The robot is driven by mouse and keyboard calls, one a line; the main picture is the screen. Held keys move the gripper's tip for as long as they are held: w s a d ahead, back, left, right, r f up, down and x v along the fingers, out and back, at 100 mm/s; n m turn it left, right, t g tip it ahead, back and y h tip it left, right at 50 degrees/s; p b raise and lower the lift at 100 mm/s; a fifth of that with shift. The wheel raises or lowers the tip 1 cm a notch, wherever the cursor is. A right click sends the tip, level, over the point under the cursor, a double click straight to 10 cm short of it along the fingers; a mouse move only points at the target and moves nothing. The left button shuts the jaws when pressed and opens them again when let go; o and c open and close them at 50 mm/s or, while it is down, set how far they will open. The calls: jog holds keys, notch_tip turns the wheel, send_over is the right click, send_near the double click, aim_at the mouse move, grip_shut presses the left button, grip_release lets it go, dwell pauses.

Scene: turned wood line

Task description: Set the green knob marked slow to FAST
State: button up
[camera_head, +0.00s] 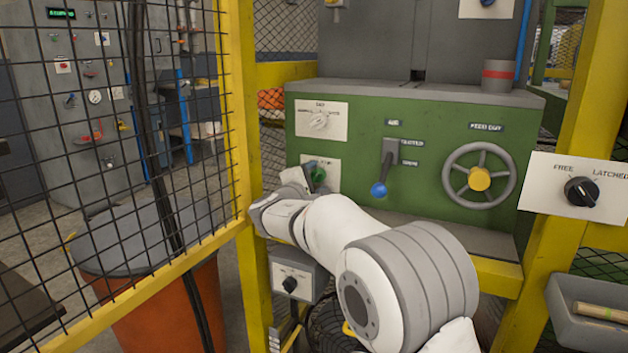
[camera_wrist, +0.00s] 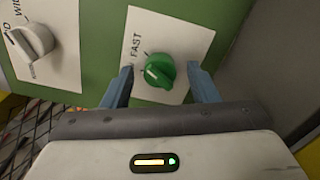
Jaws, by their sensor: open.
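The green knob (camera_wrist: 158,71) sits on a white plate (camera_wrist: 180,37) on the green machine front. In the wrist view the word FAST shows on the plate at the knob's upper left; the word slow cannot be made out.
A white knob (camera_wrist: 34,40) on its own plate is close by, above the green one in the head view (camera_head: 318,121). A lever with a blue ball (camera_head: 378,190) and a handwheel (camera_head: 479,176) are to the right. A yellow mesh guard (camera_head: 243,120) stands at left.

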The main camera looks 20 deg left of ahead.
jog(key=s, duration=0.2)
jog(key=s+p, duration=0.1)
jog(key=s, duration=0.2)
jog(key=s+p, duration=0.1)
jog(key=s, duration=0.1)
jog(key=shift+s+a, duration=0.3)
jog(key=shift+s, duration=0.1)
